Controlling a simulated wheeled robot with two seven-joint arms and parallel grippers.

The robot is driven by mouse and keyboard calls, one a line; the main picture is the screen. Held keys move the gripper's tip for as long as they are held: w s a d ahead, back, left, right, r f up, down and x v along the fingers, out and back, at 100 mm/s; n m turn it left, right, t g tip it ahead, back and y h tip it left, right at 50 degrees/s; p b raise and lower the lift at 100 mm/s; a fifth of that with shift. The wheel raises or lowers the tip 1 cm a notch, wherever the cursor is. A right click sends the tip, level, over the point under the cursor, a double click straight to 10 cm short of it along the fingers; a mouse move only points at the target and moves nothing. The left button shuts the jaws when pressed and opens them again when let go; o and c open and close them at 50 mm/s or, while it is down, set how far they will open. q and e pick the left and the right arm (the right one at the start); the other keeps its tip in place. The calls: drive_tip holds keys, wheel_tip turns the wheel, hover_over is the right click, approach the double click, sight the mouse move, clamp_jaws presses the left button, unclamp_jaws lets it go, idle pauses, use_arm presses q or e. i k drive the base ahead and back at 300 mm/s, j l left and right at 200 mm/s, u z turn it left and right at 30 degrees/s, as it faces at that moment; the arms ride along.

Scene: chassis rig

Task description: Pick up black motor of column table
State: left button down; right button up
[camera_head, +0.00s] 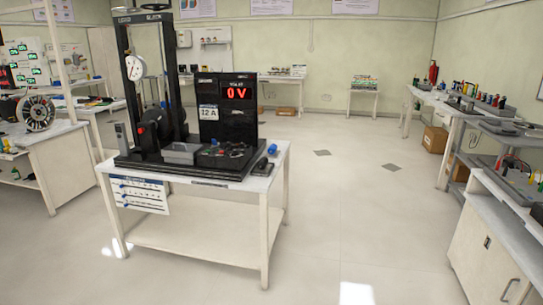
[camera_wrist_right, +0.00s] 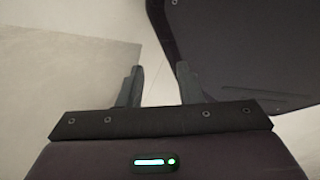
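A white table (camera_head: 215,250) with a black column rig (camera_head: 172,75) stands left of centre in the head view. A black rounded part that looks like the motor (camera_head: 148,132) sits low on the rig, at the left column. Its details are too small to make out. Neither gripper shows in the head view. In the right wrist view my right gripper (camera_wrist_right: 160,85) has its two fingers apart with nothing between them. The motor does not show in that view.
The rig's black panel (camera_head: 228,110) reads 0 V. A small blue cylinder (camera_head: 271,149) lies at the table's right end. A bench with a wheel (camera_head: 36,113) stands at left, and a grey-topped cabinet (camera_head: 490,240) at right.

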sight(262, 165)
drive_tip(key=i+j+u, duration=0.1)
drive_tip(key=i+j, duration=0.3)
drive_tip(key=i+j+u, duration=0.1)
drive_tip(key=i+j, duration=0.25)
drive_tip(key=i, duration=0.25)
